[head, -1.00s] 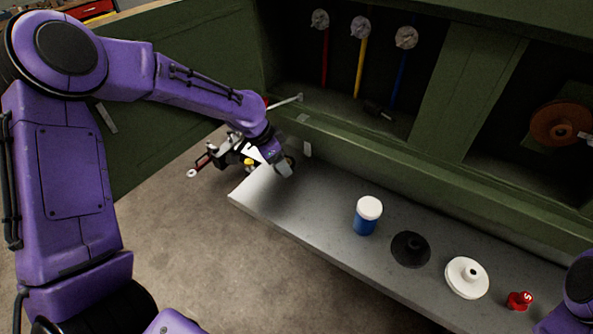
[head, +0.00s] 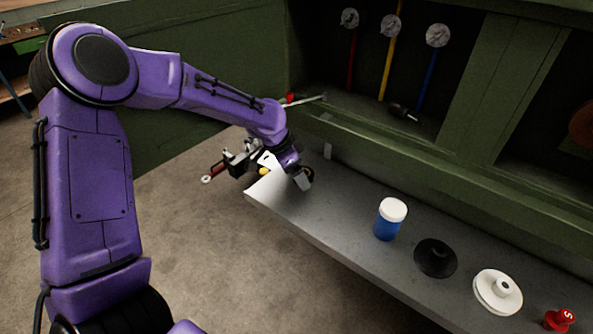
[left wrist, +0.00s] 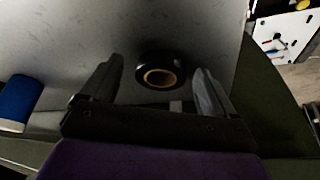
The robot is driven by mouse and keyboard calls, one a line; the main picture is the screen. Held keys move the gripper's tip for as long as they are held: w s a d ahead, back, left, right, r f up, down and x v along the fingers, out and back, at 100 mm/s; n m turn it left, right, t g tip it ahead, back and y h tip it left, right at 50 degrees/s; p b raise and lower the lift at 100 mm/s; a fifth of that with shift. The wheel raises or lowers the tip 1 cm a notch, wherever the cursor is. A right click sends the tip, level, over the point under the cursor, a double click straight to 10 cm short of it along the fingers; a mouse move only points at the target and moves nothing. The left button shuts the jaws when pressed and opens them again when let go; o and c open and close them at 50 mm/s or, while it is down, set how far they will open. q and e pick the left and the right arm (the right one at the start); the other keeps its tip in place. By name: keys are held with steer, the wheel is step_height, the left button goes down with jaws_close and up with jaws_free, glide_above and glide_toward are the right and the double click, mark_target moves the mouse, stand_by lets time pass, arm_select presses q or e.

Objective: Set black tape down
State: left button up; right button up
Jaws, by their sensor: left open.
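The black tape (left wrist: 160,60) is a black roll with a tan core. In the left wrist view it lies on the grey shelf (left wrist: 60,45), between and just past the fingertips of my left gripper (left wrist: 157,72). Both fingers stand apart with visible gaps to the roll on either side. In the head view my left gripper (head: 303,182) is low over the left end of the grey shelf (head: 335,215), and the tape (head: 308,172) shows only partly as a dark shape beside it. My right gripper is not in view.
A blue jar with a white lid (head: 390,218), a black disc (head: 436,258), a white disc (head: 498,292) and a red knob (head: 560,319) stand in a row along the shelf. A green panel wall (head: 430,165) rises behind it. Shelf between tape and jar is clear.

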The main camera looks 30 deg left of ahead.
arm_select(q)
steer(key=shift+w+a+r, duration=0.1)
steer(key=shift+r, duration=0.3)
steer(key=p+v, duration=0.1)
steer(key=v, duration=1)
